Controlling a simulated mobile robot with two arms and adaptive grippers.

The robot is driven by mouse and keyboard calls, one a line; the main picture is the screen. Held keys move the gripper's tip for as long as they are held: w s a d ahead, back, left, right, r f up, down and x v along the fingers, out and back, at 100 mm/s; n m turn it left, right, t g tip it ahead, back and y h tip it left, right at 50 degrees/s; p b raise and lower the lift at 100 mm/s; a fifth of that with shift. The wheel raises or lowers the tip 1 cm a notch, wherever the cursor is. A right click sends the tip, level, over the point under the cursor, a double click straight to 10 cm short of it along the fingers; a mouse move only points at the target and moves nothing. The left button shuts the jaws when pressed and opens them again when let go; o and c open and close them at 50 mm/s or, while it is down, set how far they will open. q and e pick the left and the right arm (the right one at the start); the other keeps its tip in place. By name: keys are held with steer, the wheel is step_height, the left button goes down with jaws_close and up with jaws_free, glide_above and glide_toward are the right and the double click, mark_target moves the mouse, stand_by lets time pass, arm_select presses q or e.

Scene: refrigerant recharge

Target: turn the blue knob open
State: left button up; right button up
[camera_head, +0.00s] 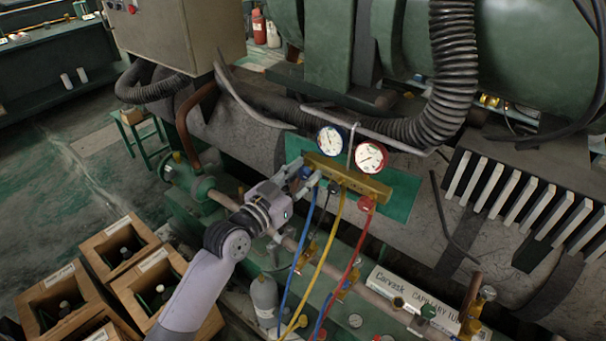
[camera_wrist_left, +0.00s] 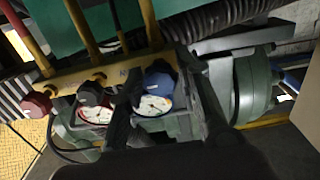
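The blue knob (camera_head: 306,172) is at the left end of the brass manifold (camera_head: 345,180), mostly hidden by my left gripper in the head view. It shows clearly in the left wrist view (camera_wrist_left: 159,74). My left gripper (camera_head: 304,178) is at that end of the manifold with its fingers apart. In the left wrist view, its dark fingers stand on either side of the blue knob, and I cannot tell whether they touch it. A black knob (camera_wrist_left: 90,93) and a red knob (camera_wrist_left: 36,104) sit farther along the manifold. My right gripper is not in view.
A blue gauge (camera_head: 331,139) and a red gauge (camera_head: 371,157) stand behind the manifold. Yellow (camera_head: 327,245), blue and red hoses hang in front of it. A grey bottle (camera_head: 264,297) and wooden crates (camera_head: 58,297) stand below and left. A ribbed black hose (camera_head: 452,70) hangs at upper right.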

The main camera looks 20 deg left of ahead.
arm_select(q)
jaws_close()
steer(key=shift+n, duration=0.3)
steer(key=n+p, duration=0.2)
steer(key=n, duration=0.1)
steer(key=shift+r, duration=0.15)
steer(key=n+p, duration=0.2)
steer(key=n, duration=0.2)
steer(key=shift+n+p, duration=0.3)
steer(key=shift+n, duration=0.1)
steer(key=n+p, duration=0.2)
steer(key=n, duration=0.4)
steer(key=n+p, duration=0.1)
steer(key=n, duration=0.4)
steer(key=shift+n, duration=0.4)
